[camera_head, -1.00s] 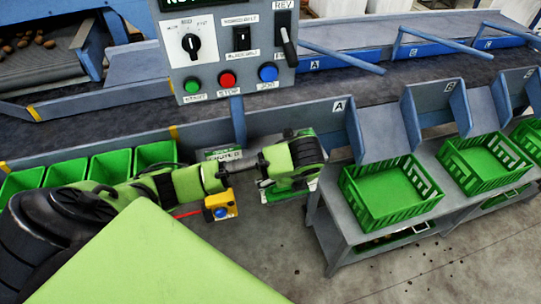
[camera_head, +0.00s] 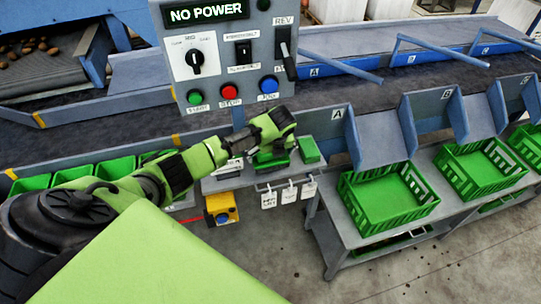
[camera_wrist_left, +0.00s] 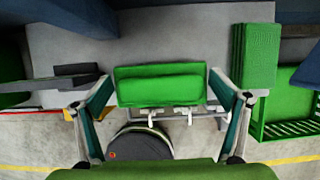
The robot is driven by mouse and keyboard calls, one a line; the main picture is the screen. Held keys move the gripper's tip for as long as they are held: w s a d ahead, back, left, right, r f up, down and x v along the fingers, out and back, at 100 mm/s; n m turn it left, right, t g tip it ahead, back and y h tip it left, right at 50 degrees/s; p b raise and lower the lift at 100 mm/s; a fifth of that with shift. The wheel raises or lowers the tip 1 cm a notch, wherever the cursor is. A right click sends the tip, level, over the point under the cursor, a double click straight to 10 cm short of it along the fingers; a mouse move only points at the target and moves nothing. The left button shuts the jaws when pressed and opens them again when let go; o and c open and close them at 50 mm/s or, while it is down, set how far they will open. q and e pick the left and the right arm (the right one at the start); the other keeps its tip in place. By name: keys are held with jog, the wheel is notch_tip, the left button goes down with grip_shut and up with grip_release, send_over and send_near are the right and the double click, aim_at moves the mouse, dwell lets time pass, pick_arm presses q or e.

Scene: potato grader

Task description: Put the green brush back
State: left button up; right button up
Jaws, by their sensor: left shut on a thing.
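My left gripper (camera_head: 272,150) is over a small grey shelf below the control panel. In the left wrist view its two fingers (camera_wrist_left: 163,85) stand on either side of the green brush (camera_wrist_left: 160,90), at its ends, and are shut on it. The brush shows as a wide green piece with a rounded bar. In the head view the green brush (camera_head: 272,161) is partly hidden under the gripper. It is at the shelf (camera_head: 225,182); I cannot tell whether it rests on it. My right gripper is not in view.
A green block (camera_head: 309,150) lies just right of the gripper, and shows as a stack in the wrist view (camera_wrist_left: 255,55). White tags (camera_head: 290,194) hang at the shelf front. A yellow box with a blue button (camera_head: 221,208) is below. Green crates (camera_head: 390,205) stand right.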

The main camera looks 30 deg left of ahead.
pick_arm(q)
jog(key=shift+f, duration=0.8)
jog(key=o, duration=0.9)
jog(key=shift+c, duration=0.2)
